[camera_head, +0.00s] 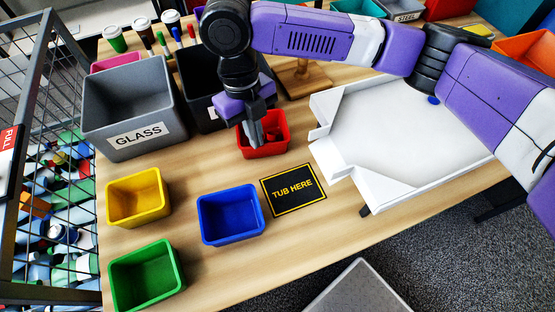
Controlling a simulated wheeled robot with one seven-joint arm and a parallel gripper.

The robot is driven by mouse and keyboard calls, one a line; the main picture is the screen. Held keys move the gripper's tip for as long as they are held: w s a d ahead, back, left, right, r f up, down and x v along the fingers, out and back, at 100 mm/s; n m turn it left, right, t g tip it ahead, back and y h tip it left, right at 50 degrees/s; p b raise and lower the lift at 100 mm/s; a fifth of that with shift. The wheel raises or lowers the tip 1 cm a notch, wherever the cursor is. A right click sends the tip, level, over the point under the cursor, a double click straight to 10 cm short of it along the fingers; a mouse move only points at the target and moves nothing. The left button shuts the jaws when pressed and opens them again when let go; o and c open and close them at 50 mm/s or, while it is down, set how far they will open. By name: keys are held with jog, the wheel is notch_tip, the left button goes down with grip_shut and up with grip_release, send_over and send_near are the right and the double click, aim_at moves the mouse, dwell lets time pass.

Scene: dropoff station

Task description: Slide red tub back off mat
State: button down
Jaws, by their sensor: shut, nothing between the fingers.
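The red tub (277,145) stands upright on the table behind the black mat marked "TUB HERE" (293,189). A narrow strip of wood shows between the tub and the mat, and the mat looks bare. My gripper (258,143) points down into the red tub, with its fingers shut and nothing between them. The fingertips are at or inside the tub, near its left wall. I cannot tell whether they touch it. The arm hides part of the tub's back.
A blue tub (232,214) stands just left of the mat. A yellow tub (139,197) and a green tub (147,275) are farther left. A grey GLASS bin (130,110) and a black bin (200,90) stand behind. A white tray (400,135) lies right.

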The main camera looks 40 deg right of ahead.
jog(key=shift+w+f, duration=0.1)
jog(key=shift+f, duration=0.3)
jog(key=shift+w+r+p, duration=0.1)
jog(key=shift+r+p, duration=0.65)
jog(key=shift+r, duration=0.05)
notch_tip(320, 180, up, 7)
jog(key=w, duration=0.1)
jog(key=shift+w+b, duration=0.15)
jog(key=shift+b, duration=0.3)
